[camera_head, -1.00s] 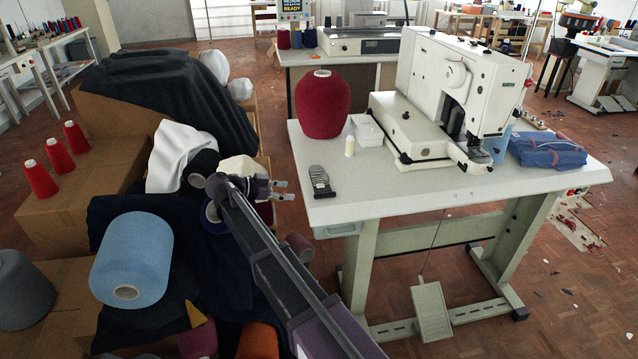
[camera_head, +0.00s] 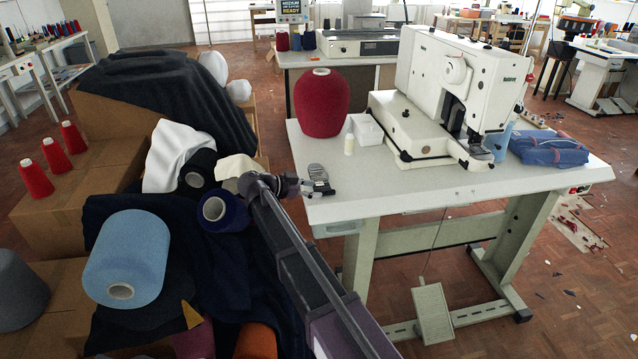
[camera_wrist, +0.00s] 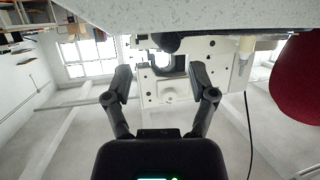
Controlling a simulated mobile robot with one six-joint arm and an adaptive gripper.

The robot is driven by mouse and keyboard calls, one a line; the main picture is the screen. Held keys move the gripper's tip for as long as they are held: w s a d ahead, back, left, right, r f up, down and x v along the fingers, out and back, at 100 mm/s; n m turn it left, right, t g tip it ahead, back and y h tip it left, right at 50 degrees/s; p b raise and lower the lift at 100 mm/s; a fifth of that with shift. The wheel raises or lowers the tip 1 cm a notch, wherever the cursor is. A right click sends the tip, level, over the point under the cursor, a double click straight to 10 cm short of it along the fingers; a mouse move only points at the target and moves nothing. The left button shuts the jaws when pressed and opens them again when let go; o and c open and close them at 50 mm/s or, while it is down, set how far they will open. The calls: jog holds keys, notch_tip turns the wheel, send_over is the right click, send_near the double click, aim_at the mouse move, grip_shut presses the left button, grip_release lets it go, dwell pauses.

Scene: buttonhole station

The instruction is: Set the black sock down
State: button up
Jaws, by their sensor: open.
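I cannot make out a black sock in either view. My gripper (camera_head: 328,188) is at the left edge of the white work table (camera_head: 385,195), with its fingers pointing right. In the wrist view my gripper (camera_wrist: 165,85) has its two fingers wide apart, with nothing held between them. A small grey and black item (camera_head: 317,172) lies on the table just behind the fingers in the head view; I cannot tell what it is or whether they touch it.
A white sewing machine (camera_head: 450,95) stands on the table. A red cone (camera_head: 321,104), a small white bottle (camera_head: 349,143), a white box (camera_head: 367,130) and folded blue cloth (camera_head: 550,149) are there too. Boxes with dark cloth (camera_head: 165,90) and a light-blue spool (camera_head: 127,258) stand left.

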aim_at(329, 190)
dwell(0.3)
jog(key=shift+b+x, duration=0.9)
jog(key=shift+x, duration=1.7)
grip_shut()
